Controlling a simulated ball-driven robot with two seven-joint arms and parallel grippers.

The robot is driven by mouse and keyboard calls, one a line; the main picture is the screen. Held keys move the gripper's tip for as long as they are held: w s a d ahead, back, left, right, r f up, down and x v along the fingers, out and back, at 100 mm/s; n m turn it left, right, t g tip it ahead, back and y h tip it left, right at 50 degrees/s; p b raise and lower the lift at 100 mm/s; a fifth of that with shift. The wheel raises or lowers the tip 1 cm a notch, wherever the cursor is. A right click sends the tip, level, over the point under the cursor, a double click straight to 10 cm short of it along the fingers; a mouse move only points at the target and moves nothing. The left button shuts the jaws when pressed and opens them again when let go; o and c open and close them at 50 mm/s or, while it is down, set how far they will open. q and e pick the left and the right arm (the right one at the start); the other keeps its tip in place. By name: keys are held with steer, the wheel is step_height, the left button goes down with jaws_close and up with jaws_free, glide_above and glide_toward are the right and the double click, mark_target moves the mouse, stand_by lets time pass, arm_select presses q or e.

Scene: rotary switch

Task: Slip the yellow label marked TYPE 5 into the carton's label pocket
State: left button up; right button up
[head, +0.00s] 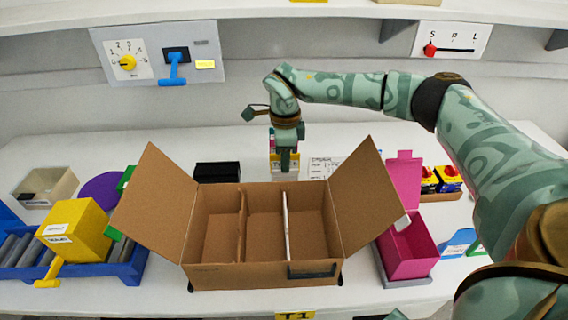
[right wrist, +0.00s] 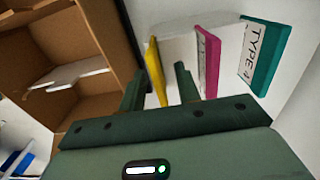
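My right gripper (head: 285,168) points down behind the open brown carton (head: 230,279). In the right wrist view, its two fingers (right wrist: 158,88) are open, one on each side of a yellow label (right wrist: 154,68) seen nearly edge-on. Gaps show between the label and the fingers. The yellow label also shows partly in the head view (head: 279,158), mostly behind the gripper; its print cannot be read. A dark-framed label pocket (head: 312,270) is on the carton's front face, low at the right. My left gripper is not in view.
A magenta label (right wrist: 208,62) and a teal TYPE 4 label (right wrist: 261,57) stand beside the yellow one. The carton's flaps (head: 370,199) spread wide. A pink box (head: 408,250) stands right; a yellow box (head: 75,232) and blue roller tray (head: 125,270) lie left. A switch panel (head: 205,45) hangs behind.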

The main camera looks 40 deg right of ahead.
steer(key=shift+r, duration=0.1)
jaws_close()
steer(key=shift+r, duration=0.1)
